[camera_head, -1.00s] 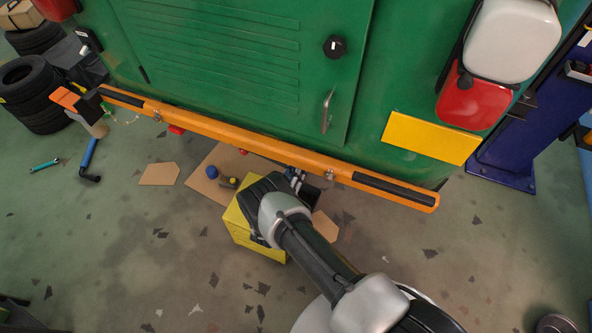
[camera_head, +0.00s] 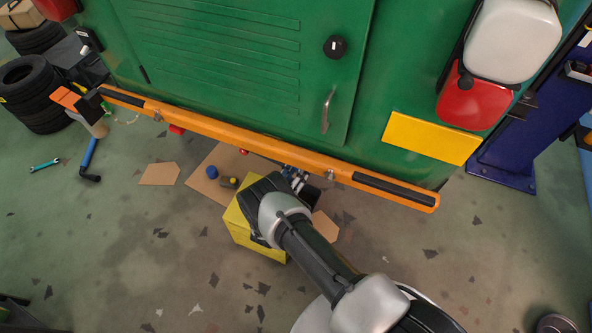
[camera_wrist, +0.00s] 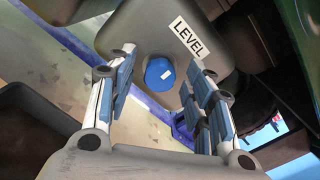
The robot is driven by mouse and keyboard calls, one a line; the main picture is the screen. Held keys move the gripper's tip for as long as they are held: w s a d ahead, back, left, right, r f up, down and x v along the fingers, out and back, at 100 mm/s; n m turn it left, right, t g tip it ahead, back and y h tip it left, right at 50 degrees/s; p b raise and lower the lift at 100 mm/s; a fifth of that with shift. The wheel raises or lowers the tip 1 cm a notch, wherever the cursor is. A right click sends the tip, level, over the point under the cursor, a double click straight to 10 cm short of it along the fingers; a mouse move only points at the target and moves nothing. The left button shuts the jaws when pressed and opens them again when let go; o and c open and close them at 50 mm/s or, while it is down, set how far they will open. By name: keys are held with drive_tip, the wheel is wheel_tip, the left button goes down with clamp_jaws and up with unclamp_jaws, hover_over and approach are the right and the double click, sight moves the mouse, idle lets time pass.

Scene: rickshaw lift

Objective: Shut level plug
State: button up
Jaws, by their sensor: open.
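In the wrist view the level plug (camera_wrist: 160,74) is a round blue knob with a small white mark. It sits in a grey housing (camera_wrist: 150,30), beside a white label reading LEVEL (camera_wrist: 186,38). My gripper (camera_wrist: 161,62) is open, with one blue-padded finger on each side of the plug in the picture. I cannot tell whether either finger touches it. In the head view my gripper (camera_head: 294,178) is low under the orange bar, and the plug is hidden there.
An orange bar (camera_head: 235,133) runs along the bottom of the green vehicle (camera_head: 380,60), just above my gripper. A yellow box (camera_head: 240,225) stands on the floor beside my wrist. Cardboard sheets (camera_head: 159,174) and a teal wrench (camera_head: 45,165) lie to the left.

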drive_tip(key=v, duration=1.2)
